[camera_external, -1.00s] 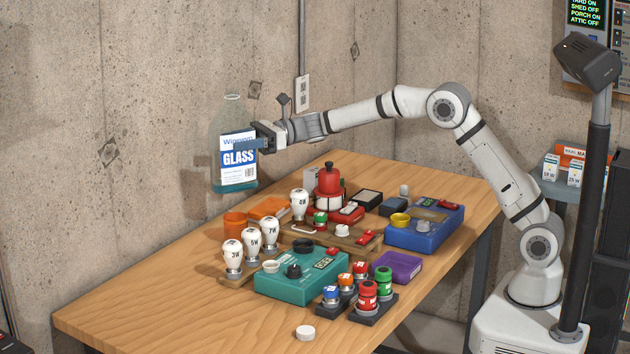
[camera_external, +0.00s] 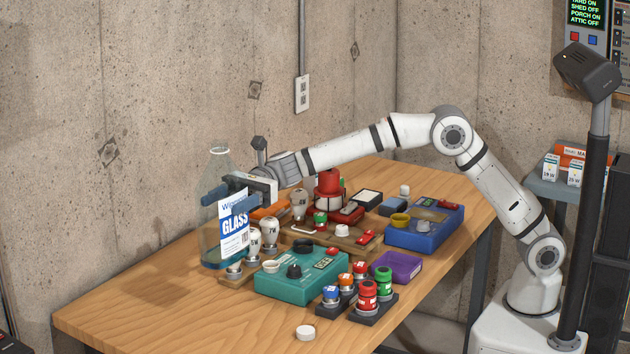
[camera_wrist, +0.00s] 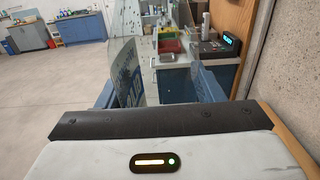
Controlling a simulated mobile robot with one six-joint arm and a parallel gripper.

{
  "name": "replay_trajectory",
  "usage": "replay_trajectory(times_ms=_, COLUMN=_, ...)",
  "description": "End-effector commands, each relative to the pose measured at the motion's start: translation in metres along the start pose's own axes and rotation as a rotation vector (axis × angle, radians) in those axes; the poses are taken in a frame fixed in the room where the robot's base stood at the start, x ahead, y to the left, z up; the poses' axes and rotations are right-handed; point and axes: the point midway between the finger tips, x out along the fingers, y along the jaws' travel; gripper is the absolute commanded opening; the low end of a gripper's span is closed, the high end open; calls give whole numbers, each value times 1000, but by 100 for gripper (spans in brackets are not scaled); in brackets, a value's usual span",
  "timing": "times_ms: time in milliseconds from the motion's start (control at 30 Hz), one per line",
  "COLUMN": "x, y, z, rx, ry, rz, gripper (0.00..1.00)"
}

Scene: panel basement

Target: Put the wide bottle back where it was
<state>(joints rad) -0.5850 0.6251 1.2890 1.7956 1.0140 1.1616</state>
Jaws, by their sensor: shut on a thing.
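The wide bottle (camera_external: 216,176) is clear, with a little teal liquid low down and a white and blue label reading GLASS. My gripper (camera_external: 232,197) is shut on its body from the right. The bottle is close to upright, low over the far left part of the table, in front of the bulbs in the picture; whether its base touches the wood I cannot tell. In the wrist view the see-through bottle (camera_wrist: 126,62) stands between the blue fingers (camera_wrist: 160,88); its lower part is hidden.
Several white bulbs (camera_external: 269,232) stand on a wooden strip close by the bottle. A teal box (camera_external: 300,276), a blue box (camera_external: 424,230) and a red-topped device (camera_external: 329,183) are further right. The table's front left (camera_external: 150,310) is clear. The concrete wall runs behind.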

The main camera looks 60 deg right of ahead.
Motion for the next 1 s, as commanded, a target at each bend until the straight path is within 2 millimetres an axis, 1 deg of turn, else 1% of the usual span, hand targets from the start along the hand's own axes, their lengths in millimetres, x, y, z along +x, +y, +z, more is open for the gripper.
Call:
replay_trajectory(times_ms=100, x=12, y=14, z=0, rx=-1, ry=-1, rz=25, gripper=32)
replay_trajectory(times_ms=333, x=27, y=31, z=0, rx=-1, ry=-1, rz=56, gripper=32)
replay_trajectory(times_ms=400, x=26, y=29, z=-10, rx=2, ry=0, rz=53, gripper=32)
replay_trajectory(times_ms=600, x=25, y=29, z=-27, rx=1, ry=0, rz=52, gripper=32)
replay_trajectory(times_ms=700, x=25, y=29, z=-41, rx=3, ry=0, rz=52, gripper=32)
replay_trajectory(times_ms=833, x=25, y=29, z=-54, rx=2, ry=0, rz=52, gripper=32)
replay_trajectory(times_ms=1000, x=25, y=29, z=-85, rx=4, ry=2, rz=52, gripper=32)
